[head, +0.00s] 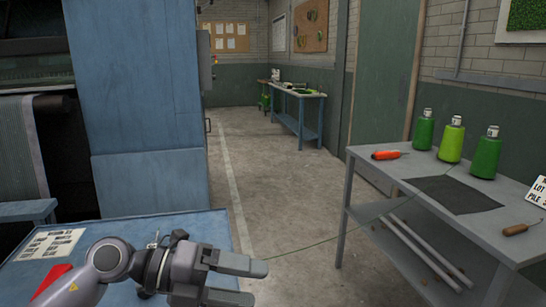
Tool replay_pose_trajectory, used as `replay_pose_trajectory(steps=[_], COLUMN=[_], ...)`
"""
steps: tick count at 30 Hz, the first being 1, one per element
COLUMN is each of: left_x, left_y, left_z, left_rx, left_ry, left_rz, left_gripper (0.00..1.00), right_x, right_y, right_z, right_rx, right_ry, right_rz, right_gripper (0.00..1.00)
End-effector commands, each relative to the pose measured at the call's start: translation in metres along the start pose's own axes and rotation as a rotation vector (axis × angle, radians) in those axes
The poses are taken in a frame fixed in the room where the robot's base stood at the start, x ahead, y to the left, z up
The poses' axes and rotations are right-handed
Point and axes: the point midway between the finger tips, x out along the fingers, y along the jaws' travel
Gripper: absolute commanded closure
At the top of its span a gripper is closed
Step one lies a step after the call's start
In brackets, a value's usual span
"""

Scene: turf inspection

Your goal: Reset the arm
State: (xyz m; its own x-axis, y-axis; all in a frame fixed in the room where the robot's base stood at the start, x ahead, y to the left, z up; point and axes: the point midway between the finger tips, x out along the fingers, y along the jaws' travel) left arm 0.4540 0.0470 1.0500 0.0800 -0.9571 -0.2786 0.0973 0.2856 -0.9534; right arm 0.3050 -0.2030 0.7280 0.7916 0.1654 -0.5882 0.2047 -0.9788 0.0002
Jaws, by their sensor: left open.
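My left arm reaches in from the bottom left over a blue table (205,225). Its gripper (250,281) points to the right, with its fingers apart and nothing seen between them. The fingers extend past the right edge of the blue table, above the concrete floor. A thin line runs from near the fingertips up toward the grey bench on the right; I cannot tell whether it touches the gripper. My right gripper is not in view.
A blue machine (140,100) stands left. The floor aisle (275,180) between is clear.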

Motion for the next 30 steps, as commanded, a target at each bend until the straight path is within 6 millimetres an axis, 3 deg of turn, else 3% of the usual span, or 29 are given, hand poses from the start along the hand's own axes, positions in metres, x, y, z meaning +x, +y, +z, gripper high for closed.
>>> replay_pose_trajectory(steps=[3,7,11,14,17,23,26,30], left_x=[0.007,-0.005,-0.030,-0.054,-0.078,-0.118,-0.130,-0.139], left_y=[-0.032,-0.057,-0.063,-0.051,-0.027,0.052,0.100,0.162], left_z=[-0.004,0.004,0.018,0.030,0.038,0.031,0.012,-0.033], left_rx=[-0.077,-0.198,-0.358,-0.508,-0.674,-1.055,-1.262,-1.551], left_ry=[-0.095,-0.242,-0.422,-0.578,-0.745,-1.086,-1.247,-1.442], left_rz=[-0.269,-0.523,-0.730,-0.850,-0.933,-0.974,-0.928,-0.793], left_gripper=[0.27,0.27,0.27,0.27,0.27,0.27,0.27,0.27], right_x=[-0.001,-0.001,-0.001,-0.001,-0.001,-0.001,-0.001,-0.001], right_y=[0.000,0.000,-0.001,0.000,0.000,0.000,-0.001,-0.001], right_z=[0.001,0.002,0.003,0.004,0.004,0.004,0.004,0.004], right_rx=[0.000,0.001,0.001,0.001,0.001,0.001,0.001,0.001], right_ry=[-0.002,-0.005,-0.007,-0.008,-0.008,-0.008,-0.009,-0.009], right_rz=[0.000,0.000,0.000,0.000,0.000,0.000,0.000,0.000], right_gripper=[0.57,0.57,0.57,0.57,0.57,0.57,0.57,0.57])
